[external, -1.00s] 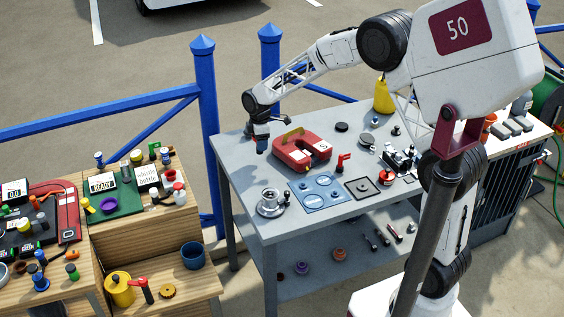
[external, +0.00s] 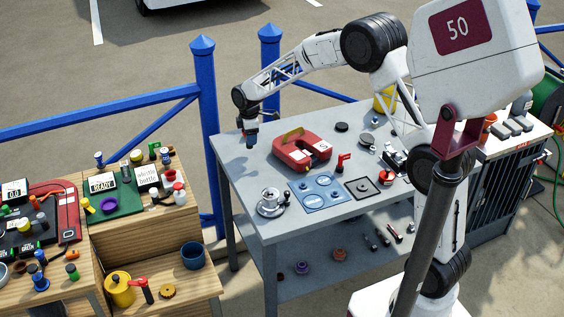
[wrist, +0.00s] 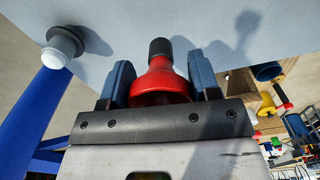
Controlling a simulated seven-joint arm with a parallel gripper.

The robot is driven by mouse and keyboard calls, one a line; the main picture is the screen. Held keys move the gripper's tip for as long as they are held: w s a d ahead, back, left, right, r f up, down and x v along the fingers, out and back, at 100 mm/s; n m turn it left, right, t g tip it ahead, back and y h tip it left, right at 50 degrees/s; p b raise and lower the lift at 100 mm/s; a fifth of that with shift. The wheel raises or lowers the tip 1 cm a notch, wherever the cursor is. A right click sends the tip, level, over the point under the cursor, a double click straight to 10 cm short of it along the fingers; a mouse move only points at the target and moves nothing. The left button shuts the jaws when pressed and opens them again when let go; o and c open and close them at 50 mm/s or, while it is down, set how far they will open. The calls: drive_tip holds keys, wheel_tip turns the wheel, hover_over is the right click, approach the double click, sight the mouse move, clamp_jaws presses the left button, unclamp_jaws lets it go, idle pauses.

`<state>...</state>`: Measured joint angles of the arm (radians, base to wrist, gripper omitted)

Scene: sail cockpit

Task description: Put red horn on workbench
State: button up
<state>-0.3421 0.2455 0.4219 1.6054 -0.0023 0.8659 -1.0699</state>
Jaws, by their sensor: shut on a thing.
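My gripper (external: 249,139) is over the back left corner of the grey metal table (external: 243,180) in the external view. In the wrist view my gripper (wrist: 164,85) is shut on the red horn (wrist: 162,80), which has a flared red body and a black end pointing away from the wrist. The horn is hard to make out in the external view. A pale surface (wrist: 195,20) lies beyond it in the wrist view, with a shadow on it. I cannot tell whether the horn touches the table.
A red magnet (external: 290,155) lies right of my gripper on the grey table. A blue plate (external: 320,192) and a metal cup (external: 270,200) are nearer the front. Blue fence posts (external: 205,100) stand close behind. A cluttered wooden bench (external: 140,235) is at the left.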

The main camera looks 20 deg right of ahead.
drive_tip(key=shift+f, duration=1.65)
drive_tip(key=shift+f, duration=0.2)
drive_tip(key=o, duration=1)
drive_tip(key=shift+r, duration=0.2)
wheel_tip(320, 180, up, 12)
